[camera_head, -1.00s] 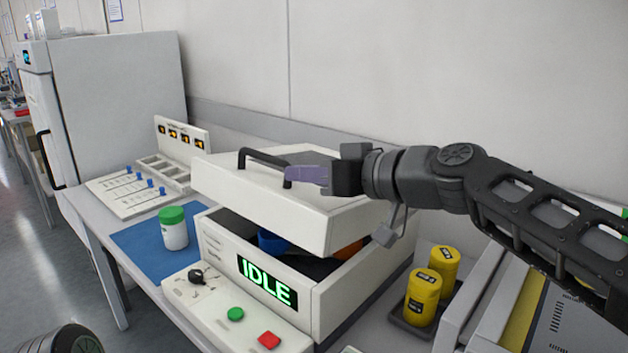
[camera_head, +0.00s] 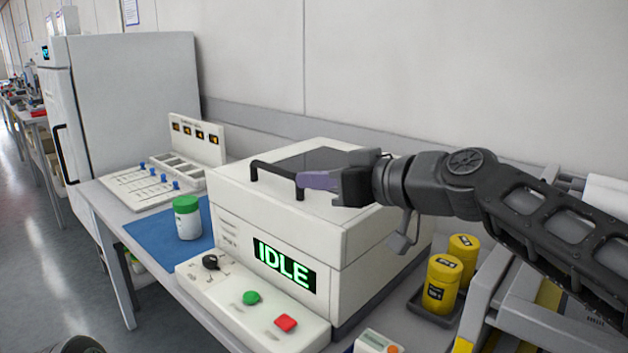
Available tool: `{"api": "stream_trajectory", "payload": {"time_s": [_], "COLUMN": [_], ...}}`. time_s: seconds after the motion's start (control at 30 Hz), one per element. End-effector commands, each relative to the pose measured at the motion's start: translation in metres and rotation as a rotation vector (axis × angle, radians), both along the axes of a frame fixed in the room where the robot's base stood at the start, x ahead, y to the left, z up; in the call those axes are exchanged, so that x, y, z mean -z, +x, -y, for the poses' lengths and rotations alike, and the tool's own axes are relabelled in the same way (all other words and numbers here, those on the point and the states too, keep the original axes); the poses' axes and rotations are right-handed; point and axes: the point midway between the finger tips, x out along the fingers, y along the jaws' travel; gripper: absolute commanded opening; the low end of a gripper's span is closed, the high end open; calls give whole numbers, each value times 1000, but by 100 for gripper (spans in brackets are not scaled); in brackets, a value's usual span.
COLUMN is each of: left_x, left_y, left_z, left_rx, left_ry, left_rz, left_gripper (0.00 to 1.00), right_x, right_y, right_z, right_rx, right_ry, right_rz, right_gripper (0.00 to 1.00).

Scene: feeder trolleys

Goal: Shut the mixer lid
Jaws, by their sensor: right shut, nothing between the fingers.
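The mixer (camera_head: 345,285) is a white box on the bench with a green IDLE display on its front. Its lid (camera_head: 320,225) lies down on the box, and no gap shows along the front edge. The lid has a black bar handle (camera_head: 272,174) and a dark top panel. My right gripper (camera_head: 303,182) is shut and empty, with its purplish fingertips at the right end of the handle, just above the lid. I cannot tell whether they touch it. The inside of the mixer is hidden.
A green-capped white jar (camera_head: 187,220) stands on a blue mat (camera_head: 150,236) left of the mixer. Yellow canisters (camera_head: 441,284) stand in a dark tray at right. A control panel with green and red buttons (camera_head: 285,323) is in front.

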Motion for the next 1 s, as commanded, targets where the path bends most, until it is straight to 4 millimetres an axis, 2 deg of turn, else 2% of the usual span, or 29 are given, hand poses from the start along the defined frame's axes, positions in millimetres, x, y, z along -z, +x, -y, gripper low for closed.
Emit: {"api": "stream_trajectory", "payload": {"time_s": [0.17, 0.3, 0.33, 0.4, 0.7, 1.0], "left_x": [-17, -38, -27, -21, -17, -16], "left_y": [0, 0, 0, 0, 0, 0], "left_z": [0, 0, 0, 0, 0, 0], "left_rx": [1, 3, 3, 2, 1, 1], "left_ry": [0, 0, 0, 0, 0, 0], "left_rz": [0, 1, 2, 1, 0, 0], "left_gripper": [81, 81, 81, 81, 81, 81], "right_x": [-22, -51, -43, -44, -59, -63], "right_y": [0, 0, -5, -17, -59, -69], "right_z": [-1, -3, 4, 16, 56, 66], "right_rx": [0, 0, 4, 6, 2, 0], "right_ry": [1, 1, 0, 0, 0, 0], "right_rz": [2, 2, 4, 5, 2, 0], "right_gripper": [0, 0, 0, 0, 0, 0]}}
